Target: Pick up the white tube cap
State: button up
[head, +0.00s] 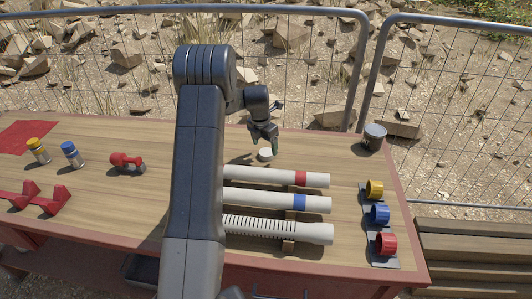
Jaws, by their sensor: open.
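The white tube cap (265,154) is a small pale disc lying on the wooden table top, behind the row of white tubes. My gripper (266,147) points down just above and beside the cap. Its jaws are open, and nothing shows between them. I cannot tell whether the fingertips touch the cap. My arm hides the left ends of the tubes.
A grey cup (373,138) stands at the right. Yellow, blue and red rings (387,244) stand at the right edge. A red valve (126,160) lies left.

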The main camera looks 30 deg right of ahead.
aim_at(266, 152)
jog(key=shift+w+d+f+p, duration=0.15)
jog(key=shift+d+f, duration=0.1)
jog(key=shift+f, duration=0.65)
jog(key=shift+d+f+p, duration=0.15)
jog(key=shift+d+f, duration=0.05)
jog(key=shift+f, duration=0.7)
jog(key=c, duration=1)
jog(key=shift+c, duration=0.2)
